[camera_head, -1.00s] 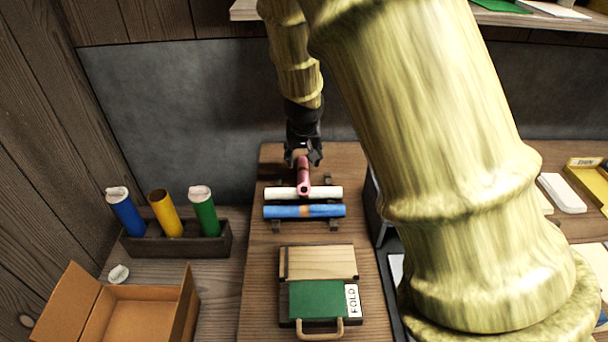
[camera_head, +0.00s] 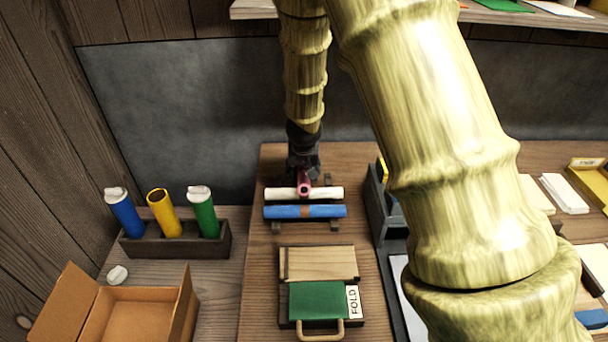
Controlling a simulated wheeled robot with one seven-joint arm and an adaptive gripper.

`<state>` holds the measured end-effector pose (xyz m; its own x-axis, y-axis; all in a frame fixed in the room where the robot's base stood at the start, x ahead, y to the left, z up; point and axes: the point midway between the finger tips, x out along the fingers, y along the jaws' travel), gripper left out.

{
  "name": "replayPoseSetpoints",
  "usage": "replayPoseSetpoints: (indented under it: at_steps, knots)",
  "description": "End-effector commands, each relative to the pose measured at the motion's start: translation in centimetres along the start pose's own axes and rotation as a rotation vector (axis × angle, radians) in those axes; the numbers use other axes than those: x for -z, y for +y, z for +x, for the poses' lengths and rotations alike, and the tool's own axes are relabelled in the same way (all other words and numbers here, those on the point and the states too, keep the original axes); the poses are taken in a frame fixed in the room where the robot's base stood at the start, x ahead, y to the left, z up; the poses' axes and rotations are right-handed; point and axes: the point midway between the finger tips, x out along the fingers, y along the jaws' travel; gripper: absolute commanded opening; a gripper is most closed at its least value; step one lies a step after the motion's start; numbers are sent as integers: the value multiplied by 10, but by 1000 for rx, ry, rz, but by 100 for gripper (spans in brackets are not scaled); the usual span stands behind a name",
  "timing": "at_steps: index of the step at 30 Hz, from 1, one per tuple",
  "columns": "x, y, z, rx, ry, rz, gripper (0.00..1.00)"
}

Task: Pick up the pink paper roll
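The pink paper roll (camera_head: 304,187) lies at the back of the small rack, pointing toward the camera, with its near end by the white roll (camera_head: 285,194). My gripper (camera_head: 304,165) is down at the far part of the pink roll, and its dark body hides most of the roll. I cannot tell whether the fingers are closed on it. The white roll and the blue roll (camera_head: 281,212) with an orange band lie crosswise on the rack in front.
A holder (camera_head: 179,246) with blue, yellow and green tubes stands at left, behind an open cardboard box (camera_head: 62,310). A wooden block with a green FOLD piece (camera_head: 318,301) lies in front of the rack. A dark organiser (camera_head: 380,212) stands close to the right.

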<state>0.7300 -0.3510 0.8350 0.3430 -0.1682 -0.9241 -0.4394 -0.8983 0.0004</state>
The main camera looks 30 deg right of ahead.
Motion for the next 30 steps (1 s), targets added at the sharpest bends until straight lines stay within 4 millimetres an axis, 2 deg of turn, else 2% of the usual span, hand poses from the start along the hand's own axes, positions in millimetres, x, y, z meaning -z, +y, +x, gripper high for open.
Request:
replayPoseSetpoints:
  at_steps: [5,13,16,17,23,30]
  knots:
    - [0,0,0,0,0,0,55]
    - [0,0,0,0,0,0,8]
    - [0,0,0,0,0,0,7]
    - [0,0,0,0,0,0,3]
    - [1,0,-2,0,1,0,3]
    - [9,0,-20,-1,3,-3,3]
